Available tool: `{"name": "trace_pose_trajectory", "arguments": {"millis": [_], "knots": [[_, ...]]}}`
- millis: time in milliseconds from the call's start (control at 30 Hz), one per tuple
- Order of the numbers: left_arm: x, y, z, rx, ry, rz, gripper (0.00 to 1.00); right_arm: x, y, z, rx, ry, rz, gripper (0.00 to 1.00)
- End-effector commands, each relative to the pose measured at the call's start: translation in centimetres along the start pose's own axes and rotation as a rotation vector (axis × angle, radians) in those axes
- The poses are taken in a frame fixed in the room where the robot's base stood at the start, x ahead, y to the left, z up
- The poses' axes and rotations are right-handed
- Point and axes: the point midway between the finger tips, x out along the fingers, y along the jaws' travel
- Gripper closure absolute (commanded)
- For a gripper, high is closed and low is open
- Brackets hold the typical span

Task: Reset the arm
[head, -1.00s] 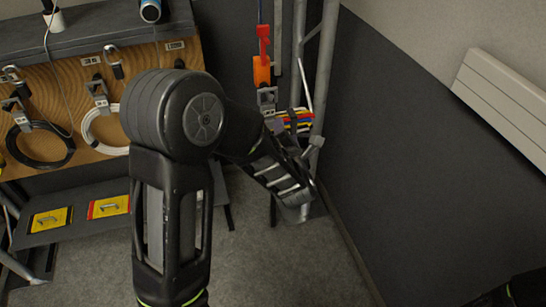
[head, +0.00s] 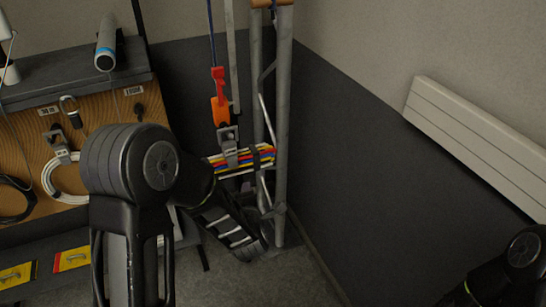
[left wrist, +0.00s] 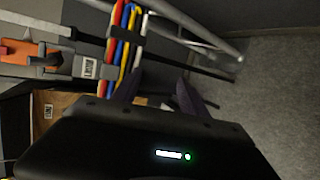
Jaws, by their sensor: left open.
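My left arm comes in from the left in the head view, its forearm pointing down and right towards the foot of the grey truss (head: 283,110). In the left wrist view my left gripper (left wrist: 157,87) is open, its two dark fingers apart with nothing seen between them. A bundle of red, yellow, white and blue cables (head: 262,157) runs across the truss just above the forearm. The bundle also shows beyond the fingers in the left wrist view (left wrist: 125,48), with a black band around it. My right arm shows only in part at the bottom right; its gripper is out of view.
An orange and red device (head: 220,108) hangs on a blue line beside the truss. A wooden board (head: 95,105) with coiled cables and a shelf stands at left. A ribbed white wall panel (head: 475,140) is at right. Grey floor (head: 285,280) lies below.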

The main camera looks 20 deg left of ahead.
Motion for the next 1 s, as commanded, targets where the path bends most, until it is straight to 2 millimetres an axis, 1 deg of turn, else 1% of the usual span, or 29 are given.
{"name": "trace_pose_trajectory", "arguments": {"millis": [167,267,367,433,467,500,567,600,667,700,767,800,833,900,1000], "knots": [[0.0,0.0,0.0,0.016,0.000,0.001,0.49,0.0,0.0,0.0,0.000,0.000,0.000,0.64],[0.0,-0.3,0.1,0.089,-0.006,-0.014,0.49,0.0,0.0,0.0,0.000,0.001,0.000,0.64],[-0.2,-1.7,1.1,0.260,-0.052,-0.059,0.49,0.0,0.0,-0.1,-0.002,0.002,-0.001,0.64],[-0.7,-3.7,2.5,0.452,-0.127,-0.108,0.49,0.0,-0.1,-0.1,-0.004,0.004,-0.002,0.64],[-1.1,-5.3,3.1,0.552,-0.170,-0.139,0.49,0.0,-0.1,-0.1,-0.005,0.005,-0.003,0.64],[-1.8,-7.8,3.9,0.700,-0.241,-0.184,0.49,0.0,-0.2,-0.1,-0.008,0.007,-0.005,0.64],[-3.2,-12.4,4.5,0.930,-0.365,-0.258,0.49,-0.1,-0.3,-0.2,-0.011,0.012,-0.008,0.64],[-4.3,-15.5,4.6,1.073,-0.456,-0.304,0.49,-0.2,-0.5,-0.3,-0.013,0.014,-0.011,0.64],[-6.4,-20.0,4.3,1.259,-0.600,-0.365,0.49,-0.2,-0.6,-0.4,-0.016,0.019,-0.015,0.64],[-8.0,-22.8,3.9,1.366,-0.701,-0.400,0.49,-0.3,-0.7,-0.5,-0.018,0.021,-0.017,0.64],[-10.6,-26.7,3.2,1.488,-0.848,-0.446,0.49,-0.4,-0.9,-0.6,-0.021,0.025,-0.022,0.64],[-12.3,-28.9,2.6,1.544,-0.939,-0.472,0.49,-0.4,-1.0,-0.6,-0.022,0.026,-0.024,0.64],[-13.5,-30.4,2.2,1.573,-1.001,-0.490,0.49,-0.5,-1.1,-0.6,-0.023,0.028,-0.026,0.64],[-16.1,-33.2,1.4,1.600,-1.118,-0.531,0.49,-0.5,-1.2,-0.7,-0.024,0.030,-0.029,0.64],[-18.7,-35.9,0.4,1.566,-1.200,-0.589,0.49,-0.6,-1.3,-0.8,-0.024,0.033,-0.033,0.64]]}}
